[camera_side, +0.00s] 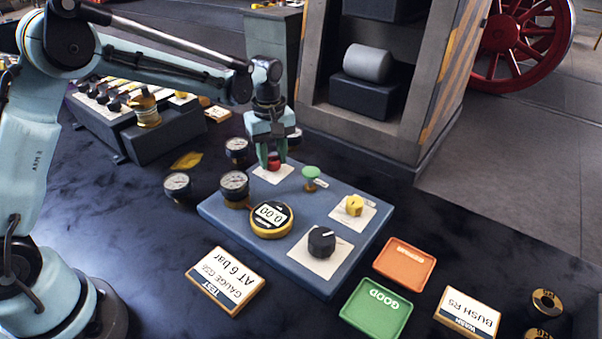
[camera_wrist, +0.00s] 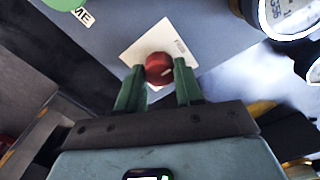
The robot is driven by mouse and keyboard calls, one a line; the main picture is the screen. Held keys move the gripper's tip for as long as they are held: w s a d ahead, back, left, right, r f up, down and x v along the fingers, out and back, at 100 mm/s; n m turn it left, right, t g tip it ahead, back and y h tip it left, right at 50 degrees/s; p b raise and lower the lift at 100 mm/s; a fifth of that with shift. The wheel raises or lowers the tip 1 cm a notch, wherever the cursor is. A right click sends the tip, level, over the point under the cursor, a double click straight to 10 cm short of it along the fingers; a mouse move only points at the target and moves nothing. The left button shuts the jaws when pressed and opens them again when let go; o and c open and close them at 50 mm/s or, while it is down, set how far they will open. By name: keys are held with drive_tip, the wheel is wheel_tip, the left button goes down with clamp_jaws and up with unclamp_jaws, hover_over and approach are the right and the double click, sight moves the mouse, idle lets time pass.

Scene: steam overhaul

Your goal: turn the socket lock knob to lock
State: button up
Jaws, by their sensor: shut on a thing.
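A red knob (camera_side: 274,164) stands on a white plate at the back left of the blue panel (camera_side: 215,205). It also shows in the wrist view (camera_wrist: 158,67), with a light pointer mark on its top. The small print on its plate (camera_wrist: 140,50) is too small to read. My gripper (camera_side: 272,157) points down over this knob. Its green fingers (camera_wrist: 159,72) are shut on the knob, one on each side.
A green button (camera_side: 311,172), a yellow knob (camera_side: 354,205), a black knob (camera_side: 321,240) and a digital gauge (camera_side: 271,219) stand on the panel. Dial gauges (camera_side: 234,185) are at its left. Orange (camera_side: 404,265) and green (camera_side: 376,308) trays lie in front. A tall cabinet (camera_side: 375,125) rises behind.

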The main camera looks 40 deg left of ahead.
drive_tip(key=m, duration=0.4)
drive_tip(key=shift+m, duration=0.4)
drive_tip(key=m, duration=0.4)
drive_tip(key=shift+m, duration=0.3)
drive_tip(key=m, duration=0.4)
drive_tip(key=shift+d, duration=0.1)
drive_tip(key=shift+w+m, duration=0.1)
drive_tip(key=shift+m, duration=2.2)
drive_tip(key=o, duration=1)
drive_tip(key=shift+o, duration=0.2)
